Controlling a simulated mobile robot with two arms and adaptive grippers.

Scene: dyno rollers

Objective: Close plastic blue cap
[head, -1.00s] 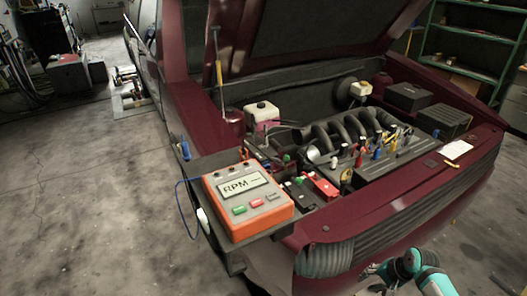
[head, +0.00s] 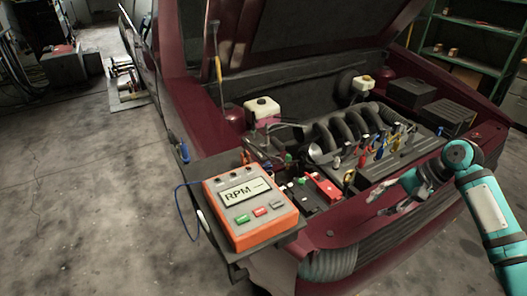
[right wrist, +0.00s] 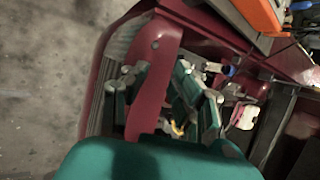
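A small blue piece (head: 440,131) sits at the right side of the engine bay; it is too small to tell whether it is the cap. Another blue piece (head: 184,152) is at the left fender edge, and blue-handled items stand among coloured ones over the engine (head: 345,136). My right gripper (head: 392,199) is over the car's front edge, fingers apart and empty. In the right wrist view its teal fingers (right wrist: 160,92) spread over the dark red front panel, with a blue-ended item (right wrist: 231,70) beyond them. My left gripper is out of view.
An orange RPM meter (head: 250,208) rests on a tray at the front left corner. A red-topped box (head: 323,188) and a white reservoir (head: 262,111) are in the bay. The raised hood (head: 320,30) hangs above.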

